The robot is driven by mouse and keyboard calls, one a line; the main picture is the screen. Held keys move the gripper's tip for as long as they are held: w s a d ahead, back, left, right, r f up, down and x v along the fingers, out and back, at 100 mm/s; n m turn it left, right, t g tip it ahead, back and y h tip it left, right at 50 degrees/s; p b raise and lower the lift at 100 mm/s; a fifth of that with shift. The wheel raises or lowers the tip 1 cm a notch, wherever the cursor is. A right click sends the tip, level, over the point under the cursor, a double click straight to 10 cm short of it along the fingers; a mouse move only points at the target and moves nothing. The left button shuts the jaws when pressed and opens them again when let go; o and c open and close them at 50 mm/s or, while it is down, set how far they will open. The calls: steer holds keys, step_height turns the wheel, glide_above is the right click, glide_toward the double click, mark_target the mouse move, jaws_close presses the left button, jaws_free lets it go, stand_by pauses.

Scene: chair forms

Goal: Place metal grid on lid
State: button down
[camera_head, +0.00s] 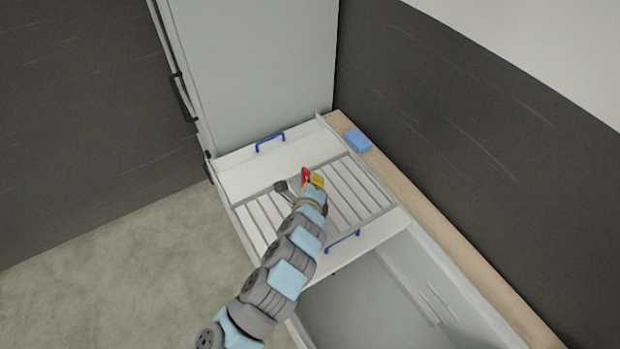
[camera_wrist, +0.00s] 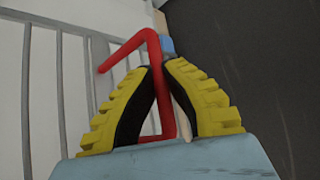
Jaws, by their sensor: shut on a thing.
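The metal grid (camera_head: 373,184) is a grey frame with several parallel bars. In the head view it lies over the white lid (camera_head: 245,178), which has a blue handle at the back and another at the front. My gripper (camera_head: 312,179) is over the middle of the grid. Its yellow and black fingers are shut on a red bent bar (camera_wrist: 155,85), which stands up beside the grid's bars in the wrist view (camera_wrist: 60,85). Where the red bar joins the grid is hidden, and whether the grid touches the lid I cannot tell.
An open bin (camera_head: 365,305) lies in front of the lid. A blue block (camera_head: 357,141) sits on the wooden ledge (camera_head: 420,205) at the right. A tall light panel (camera_head: 255,75) stands behind, and dark walls close both sides. Bare floor (camera_head: 120,275) is at the left.

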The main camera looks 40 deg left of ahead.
mark_target(298, 180)
steer(key=x, duration=0.4)
steer(key=p+x, duration=0.1)
steer(key=x, duration=0.1)
steer(key=shift+s+a+f, duration=0.15)
steer(key=shift+a+f, duration=0.15)
steer(key=shift+a, duration=0.2)
steer(key=shift+w+a+f+p, duration=0.15)
steer(key=shift+w+a+f, duration=0.3)
steer(key=shift+f, duration=0.3)
steer(key=shift+w+a+f+p, duration=0.1)
steer(key=shift+w+a+f, duration=0.4)
steer(key=shift+f, duration=0.3)
steer(key=shift+w+a+f+p, duration=0.15)
steer(key=shift+w+a+f, duration=0.15)
steer(key=shift+w+f, duration=0.35)
steer(key=shift+a+f+p, duration=0.2)
steer(key=shift+f+p, duration=0.15)
steer(key=shift+f, duration=0.4)
steer(key=shift+d+f+p, duration=0.1)
steer(key=shift+f+p, duration=0.2)
steer(key=shift+f, duration=1)
steer(key=c, duration=1.2)
jaws_free()
steer(key=shift+c, duration=0.2)
